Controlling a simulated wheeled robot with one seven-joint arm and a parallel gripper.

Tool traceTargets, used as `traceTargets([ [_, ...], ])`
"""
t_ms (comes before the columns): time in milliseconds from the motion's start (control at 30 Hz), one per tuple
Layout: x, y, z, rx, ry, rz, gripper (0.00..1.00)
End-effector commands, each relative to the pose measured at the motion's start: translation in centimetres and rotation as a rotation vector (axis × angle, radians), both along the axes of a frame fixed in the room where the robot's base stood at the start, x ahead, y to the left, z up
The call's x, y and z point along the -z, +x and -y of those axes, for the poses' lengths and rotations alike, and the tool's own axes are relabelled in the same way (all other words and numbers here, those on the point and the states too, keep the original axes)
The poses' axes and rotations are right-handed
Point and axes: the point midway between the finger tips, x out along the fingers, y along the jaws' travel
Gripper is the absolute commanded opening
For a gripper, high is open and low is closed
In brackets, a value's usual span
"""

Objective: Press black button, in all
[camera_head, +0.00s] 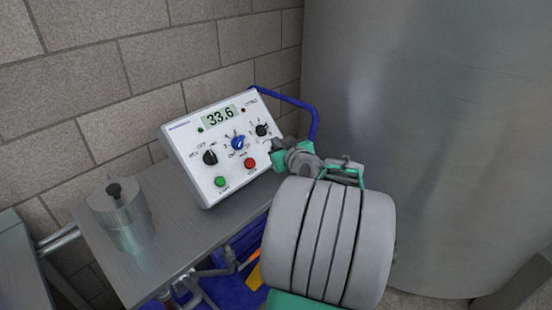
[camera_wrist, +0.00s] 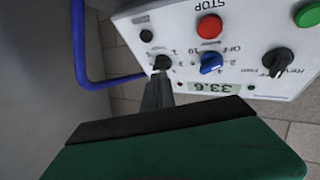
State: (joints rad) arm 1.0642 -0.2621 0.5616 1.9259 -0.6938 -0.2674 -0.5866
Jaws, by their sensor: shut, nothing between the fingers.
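The white control box (camera_head: 187,150) sits tilted on a metal shelf, its face towards me. In the wrist view, upside down, a small black button (camera_wrist: 146,36) shows beside the red STOP button (camera_wrist: 210,27). Near it is a black knob (camera_wrist: 162,63). In the head view I cannot make out the black button; my gripper is in front of that part of the box. My gripper (camera_head: 274,150) is at the right edge of the panel. Its closed, empty fingertips (camera_wrist: 160,80) appear just short of the black knob in the wrist view; whether they touch it is unclear.
The panel also has a blue knob (camera_head: 239,142), another black knob (camera_head: 210,157), a green button (camera_head: 220,182) and a display reading 33.6 (camera_head: 221,116). A metal canister (camera_head: 125,222) stands left on the shelf (camera_head: 172,195). A blue hose (camera_head: 300,102) and large tank (camera_head: 420,130) are right.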

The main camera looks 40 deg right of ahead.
Motion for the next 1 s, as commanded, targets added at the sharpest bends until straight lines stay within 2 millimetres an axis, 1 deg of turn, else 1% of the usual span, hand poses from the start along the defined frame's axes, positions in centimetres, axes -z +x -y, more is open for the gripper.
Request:
traceTargets([
  [33, 0.4, -1.2, 2.2, 0.04, -0.019, 0.036, 0.0],
  [100, -0.1, -2.4, 4.2, 0.077, -0.047, 0.079, 0.0],
  [200, -0.5, -3.3, 5.6, 0.103, -0.068, 0.108, 0.0],
  [300, -0.7, -3.5, 5.9, 0.108, -0.073, 0.115, 0.0],
  [467, -0.7, -3.4, 5.8, 0.108, -0.073, 0.114, 0.0],
  [633, -0.4, -3.0, 5.7, 0.106, -0.071, 0.114, 0.0],
  [767, 0.6, -1.9, 5.5, 0.104, -0.069, 0.112, 0.0],
  [1000, 3.1, 0.7, 5.3, 0.104, -0.069, 0.112, 0.0],
])
